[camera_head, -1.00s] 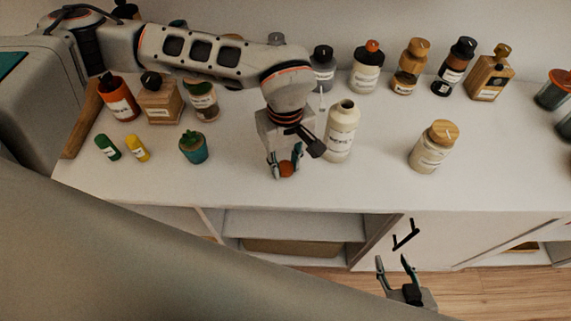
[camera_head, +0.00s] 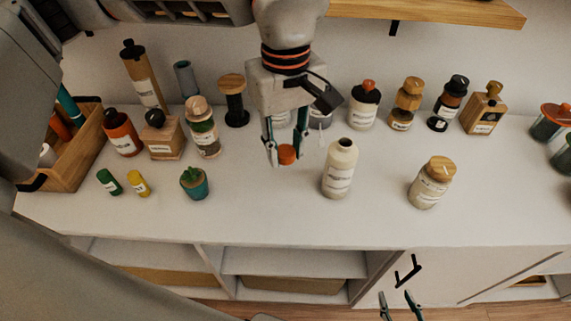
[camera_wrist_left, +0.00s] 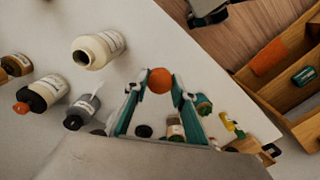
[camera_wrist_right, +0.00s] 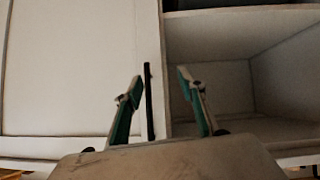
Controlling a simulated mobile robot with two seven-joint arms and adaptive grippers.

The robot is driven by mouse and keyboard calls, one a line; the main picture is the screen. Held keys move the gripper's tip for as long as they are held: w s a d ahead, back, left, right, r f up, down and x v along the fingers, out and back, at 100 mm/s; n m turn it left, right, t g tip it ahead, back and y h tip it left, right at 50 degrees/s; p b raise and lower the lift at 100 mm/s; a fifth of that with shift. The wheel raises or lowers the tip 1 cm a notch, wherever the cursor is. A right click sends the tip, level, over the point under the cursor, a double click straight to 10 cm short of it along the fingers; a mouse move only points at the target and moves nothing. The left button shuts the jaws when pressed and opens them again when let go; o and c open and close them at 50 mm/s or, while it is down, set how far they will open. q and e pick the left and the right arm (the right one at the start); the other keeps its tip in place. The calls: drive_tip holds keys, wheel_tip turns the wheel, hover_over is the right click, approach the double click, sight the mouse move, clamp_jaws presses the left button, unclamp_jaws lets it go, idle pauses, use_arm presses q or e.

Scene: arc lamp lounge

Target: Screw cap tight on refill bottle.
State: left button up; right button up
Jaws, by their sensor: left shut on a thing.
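The refill bottle (camera_head: 339,170) is cream-white with a label and an open, uncapped neck. It stands upright on the white cabinet top, and it also shows in the left wrist view (camera_wrist_left: 97,50). The orange cap (camera_head: 287,154) is held between the fingertips of my left gripper (camera_head: 287,156), which is shut on it. The cap also shows in the left wrist view (camera_wrist_left: 160,80). It is in the air to the left of the bottle's neck, apart from it. My right gripper (camera_head: 401,303) is open and empty, low in front of the cabinet; its spread fingers show in the right wrist view (camera_wrist_right: 162,90).
A jar with a wooden lid (camera_head: 430,182) stands right of the bottle. Several bottles line the back, including an orange-capped one (camera_head: 364,108). The front counter strip is clear.

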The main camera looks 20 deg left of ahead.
use_arm(q)
drive_tip(key=shift+r, duration=1.05)
